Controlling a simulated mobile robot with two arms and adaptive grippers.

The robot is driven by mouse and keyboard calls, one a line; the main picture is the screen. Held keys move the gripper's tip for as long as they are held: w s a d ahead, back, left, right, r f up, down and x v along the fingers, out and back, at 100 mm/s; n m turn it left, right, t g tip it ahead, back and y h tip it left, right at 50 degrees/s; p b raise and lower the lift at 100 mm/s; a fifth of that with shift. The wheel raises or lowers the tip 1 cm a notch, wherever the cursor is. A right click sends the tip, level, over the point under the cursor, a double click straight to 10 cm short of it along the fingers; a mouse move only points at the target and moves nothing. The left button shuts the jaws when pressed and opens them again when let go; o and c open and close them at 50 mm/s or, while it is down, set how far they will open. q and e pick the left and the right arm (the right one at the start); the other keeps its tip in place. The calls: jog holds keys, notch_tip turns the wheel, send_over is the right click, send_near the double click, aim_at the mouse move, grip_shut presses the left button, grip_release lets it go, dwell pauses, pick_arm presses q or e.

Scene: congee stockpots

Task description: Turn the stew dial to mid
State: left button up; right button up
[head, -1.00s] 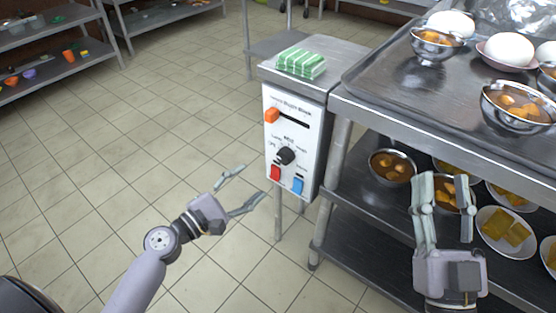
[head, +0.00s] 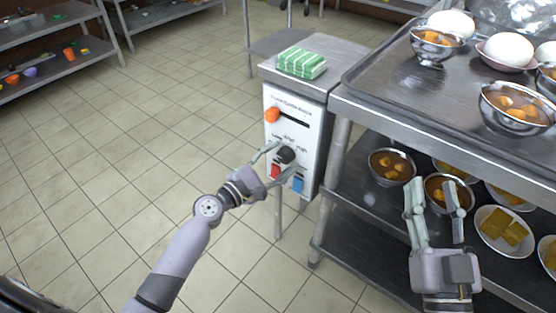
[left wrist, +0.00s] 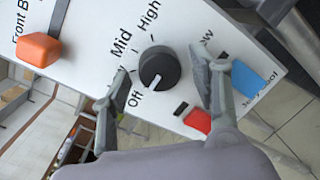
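The black dial (head: 287,154) sits on the white control panel (head: 312,140) of a metal cabinet. In the left wrist view the dial (left wrist: 159,68) has a white mark pointing toward "Off"; "Mid" and "High" are printed further around it. My left gripper (head: 282,162) is open, its fingers on either side of the dial. In the left wrist view my left gripper (left wrist: 160,70) shows gaps between both fingers and the dial. My right gripper (head: 431,184) is open and empty in front of the rack shelf at the right.
An orange slider knob (head: 272,115) is above the dial; red (head: 275,171) and blue (head: 298,185) switches are below it. A green striped cloth (head: 301,63) lies on the cabinet. Bowls of food (head: 392,167) fill the rack. Floor at left is clear.

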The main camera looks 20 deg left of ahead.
pick_arm(q)
jog(key=c, duration=1.1)
